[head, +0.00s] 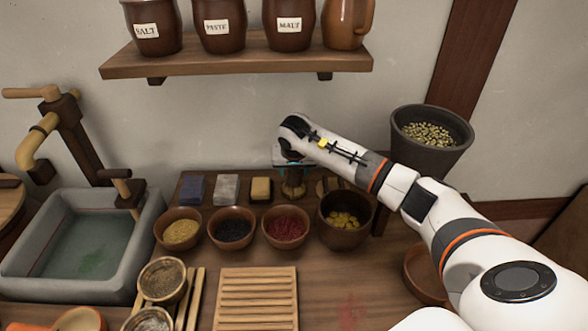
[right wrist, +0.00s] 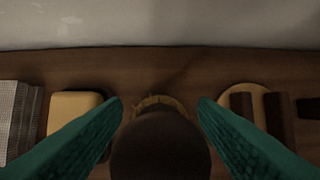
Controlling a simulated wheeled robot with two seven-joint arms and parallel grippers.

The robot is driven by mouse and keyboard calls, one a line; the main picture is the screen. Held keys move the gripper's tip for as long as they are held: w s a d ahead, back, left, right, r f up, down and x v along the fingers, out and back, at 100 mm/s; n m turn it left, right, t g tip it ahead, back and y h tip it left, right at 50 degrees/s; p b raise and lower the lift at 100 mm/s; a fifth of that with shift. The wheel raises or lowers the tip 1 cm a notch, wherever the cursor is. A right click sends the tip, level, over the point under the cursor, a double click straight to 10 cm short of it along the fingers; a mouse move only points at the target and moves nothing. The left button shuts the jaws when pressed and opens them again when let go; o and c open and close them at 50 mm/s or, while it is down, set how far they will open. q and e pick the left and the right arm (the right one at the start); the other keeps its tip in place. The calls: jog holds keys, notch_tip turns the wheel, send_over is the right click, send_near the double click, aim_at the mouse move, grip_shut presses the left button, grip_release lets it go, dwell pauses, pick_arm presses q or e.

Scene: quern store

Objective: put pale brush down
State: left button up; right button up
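The brush (head: 293,190) stands upright at the back of the wooden worktop, with a dark handle and tan bristles at its lower end. In the right wrist view its dark rounded handle top (right wrist: 160,148) fills the middle, and a rim of pale bristles shows beyond it. My right gripper (head: 293,166) is above the brush in the head view. In the right wrist view its two teal fingers (right wrist: 160,108) are spread on either side of the handle, with a small gap at each side. My left gripper is not in view.
Blue, grey and yellow blocks (head: 261,188) lie left of the brush. A round wooden piece with dark bars (right wrist: 262,108) lies to its right. Bowls of powder (head: 285,227) and a pot (head: 345,220) stand in front. A shelf (head: 240,63) with jars hangs above.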

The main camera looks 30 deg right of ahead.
aim_at(294, 181)
jog(key=shift+r, duration=0.15)
jog(key=shift+r, duration=0.25)
jog(key=v, duration=0.6)
jog(key=shift+s+r, duration=0.1)
jog(key=shift+r, duration=0.1)
jog(key=shift+s+a+r, duration=0.15)
jog(key=shift+r, duration=0.15)
jog(key=shift+f, duration=0.1)
